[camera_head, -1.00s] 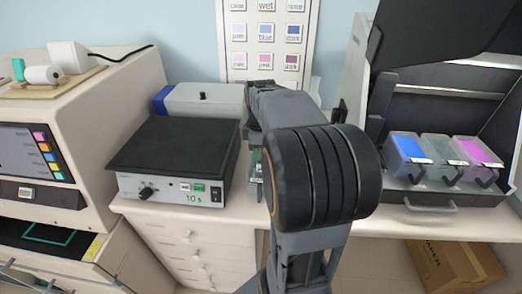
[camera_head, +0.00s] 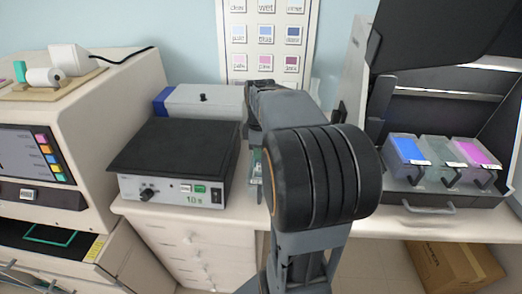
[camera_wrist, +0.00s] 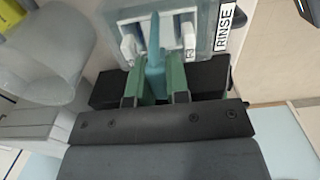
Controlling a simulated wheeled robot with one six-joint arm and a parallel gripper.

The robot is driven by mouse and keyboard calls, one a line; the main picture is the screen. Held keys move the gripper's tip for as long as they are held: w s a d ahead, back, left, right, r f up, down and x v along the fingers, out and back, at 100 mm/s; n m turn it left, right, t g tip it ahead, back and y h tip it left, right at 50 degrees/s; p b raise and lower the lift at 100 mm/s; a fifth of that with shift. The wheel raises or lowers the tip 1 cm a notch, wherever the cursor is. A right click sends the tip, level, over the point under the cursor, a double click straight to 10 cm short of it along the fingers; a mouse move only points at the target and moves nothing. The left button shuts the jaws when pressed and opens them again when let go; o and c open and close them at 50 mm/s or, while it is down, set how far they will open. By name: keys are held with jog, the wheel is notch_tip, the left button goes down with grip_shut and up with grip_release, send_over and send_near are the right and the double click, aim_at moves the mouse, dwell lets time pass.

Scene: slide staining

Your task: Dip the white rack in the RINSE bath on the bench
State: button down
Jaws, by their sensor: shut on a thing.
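In the wrist view the RINSE bath (camera_wrist: 218,12) is a clear, pale container with a RINSE label on its right side. The white rack (camera_wrist: 189,35) shows within the bath's outline, with a teal handle (camera_wrist: 155,52) pointing up the picture. I cannot tell how deep it sits. My gripper (camera_wrist: 155,85) has its green fingers closed on both sides of the handle. In the head view my arm hides the rack and most of the bath area.
A clear rounded vessel (camera_wrist: 40,65) stands left of the bath in the wrist view. In the head view, a black-topped device (camera_head: 175,147) sits left of my arm. Blue, clear and pink baths (camera_head: 445,160) stand in a dark tray at right.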

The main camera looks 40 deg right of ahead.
notch_tip(320, 180, up, 10)
jog(key=p, duration=0.7)
jog(key=shift+f+p, duration=0.1)
jog(key=shift+p, duration=0.3)
jog(key=shift+s+f, duration=0.1)
